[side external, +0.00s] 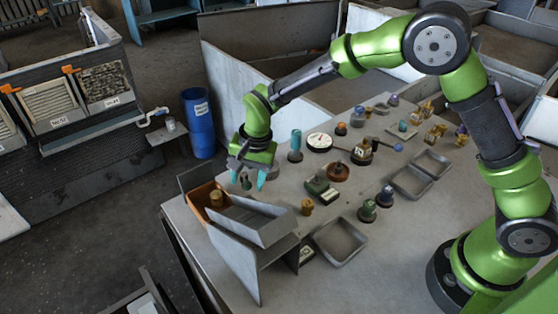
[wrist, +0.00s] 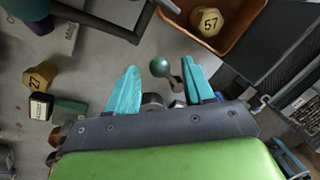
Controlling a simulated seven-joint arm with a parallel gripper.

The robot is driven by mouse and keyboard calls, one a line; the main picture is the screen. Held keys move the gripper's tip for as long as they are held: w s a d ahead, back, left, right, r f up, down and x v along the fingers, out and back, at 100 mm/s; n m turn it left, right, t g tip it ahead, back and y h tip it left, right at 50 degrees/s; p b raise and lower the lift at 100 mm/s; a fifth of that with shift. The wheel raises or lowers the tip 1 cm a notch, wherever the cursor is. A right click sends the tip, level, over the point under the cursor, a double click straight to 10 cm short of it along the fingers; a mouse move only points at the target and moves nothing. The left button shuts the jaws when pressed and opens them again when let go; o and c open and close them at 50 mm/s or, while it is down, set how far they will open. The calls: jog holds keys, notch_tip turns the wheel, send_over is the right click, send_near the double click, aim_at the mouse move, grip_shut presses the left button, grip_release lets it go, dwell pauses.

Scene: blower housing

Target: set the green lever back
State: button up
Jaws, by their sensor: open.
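The green lever shows in the wrist view as a round green knob (wrist: 160,67) on a short metal arm that slants down to the right. Grey metal parts show at its foot, partly hidden by my gripper. My gripper (wrist: 160,78) is open, with one teal finger on each side of the knob and a gap at both sides. In the side external view my gripper (side external: 247,181) points down over the near left part of the table. A small dark green knob (side external: 246,183) shows between its fingers there.
An orange bin (wrist: 245,45) with a yellow piece marked 57 (wrist: 209,21) is close by; a grey tray (side external: 248,220) stands beside it. A yellow piece marked 27 (wrist: 40,76), a green box (side external: 320,188) and a teal cylinder (side external: 295,144) stand nearby.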

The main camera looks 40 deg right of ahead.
jog(key=shift+w+a+f, duration=0.1)
jog(key=shift+f, duration=0.6)
grip_shut()
